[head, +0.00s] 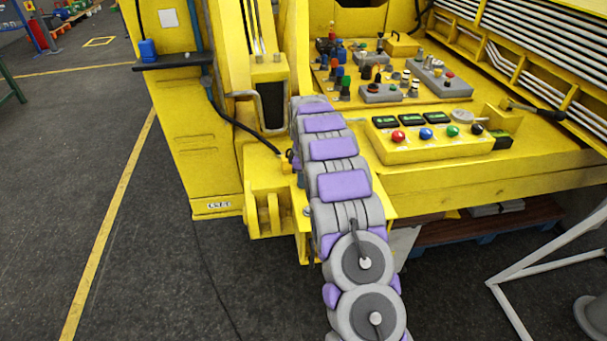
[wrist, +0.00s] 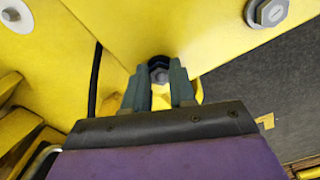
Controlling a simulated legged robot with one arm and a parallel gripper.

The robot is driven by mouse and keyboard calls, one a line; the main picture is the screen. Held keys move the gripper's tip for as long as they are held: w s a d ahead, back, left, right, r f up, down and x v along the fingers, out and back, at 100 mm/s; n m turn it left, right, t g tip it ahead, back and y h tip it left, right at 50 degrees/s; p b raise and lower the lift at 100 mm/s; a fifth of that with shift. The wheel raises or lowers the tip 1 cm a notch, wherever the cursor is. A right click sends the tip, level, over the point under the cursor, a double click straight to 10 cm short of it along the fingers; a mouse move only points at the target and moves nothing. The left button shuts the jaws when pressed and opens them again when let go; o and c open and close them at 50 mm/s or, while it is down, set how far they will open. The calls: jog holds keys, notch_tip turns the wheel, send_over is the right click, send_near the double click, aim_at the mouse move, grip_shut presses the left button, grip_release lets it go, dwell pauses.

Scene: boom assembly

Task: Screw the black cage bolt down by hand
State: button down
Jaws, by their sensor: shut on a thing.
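The black cage bolt (wrist: 159,72) shows in the wrist view between the tips of my gripper (wrist: 160,88), against the yellow boom structure. A dark ring surrounds its grey centre. The two dark fingers are closed in on it from either side. In the head view my grey and purple arm reaches to the yellow machine, and its end hides the bolt and most of my gripper.
The yellow machine (head: 185,135) fills the middle, with a control box (head: 435,137) and several knobs and fittings on its deck. A silver bolt (wrist: 270,12) sits at the upper right in the wrist view. A white frame (head: 545,262) stands at right.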

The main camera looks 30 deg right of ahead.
jog(key=m+p, duration=0.2)
jog(key=m, duration=0.1)
jog(key=m+p, duration=0.1)
jog(key=shift+r+m, duration=0.25)
jog(key=shift+m, duration=0.05)
jog(key=m+p, duration=0.2)
jog(key=m, duration=0.2)
jog(key=shift+w+a+m+p, duration=0.1)
jog(key=shift+m+p, duration=0.2)
jog(key=m+p, duration=0.2)
jog(key=m, duration=0.2)
jog(key=shift+w+a+r, duration=0.1)
jog(key=m+p, duration=0.2)
jog(key=m, duration=0.4)
jog(key=shift+a, duration=0.1)
jog(key=m+p, duration=0.2)
jog(key=m, duration=0.2)
jog(key=shift+w, duration=0.1)
jog(key=m+p, duration=0.2)
jog(key=m, duration=0.3)
jog(key=shift+w+p, duration=0.15)
jog(key=shift+p, duration=0.15)
jog(key=m+p, duration=0.2)
jog(key=m, duration=0.2)
jog(key=shift+w, duration=0.1)
jog(key=shift+m+p, duration=0.75)
jog(key=shift+m, duration=1.45)
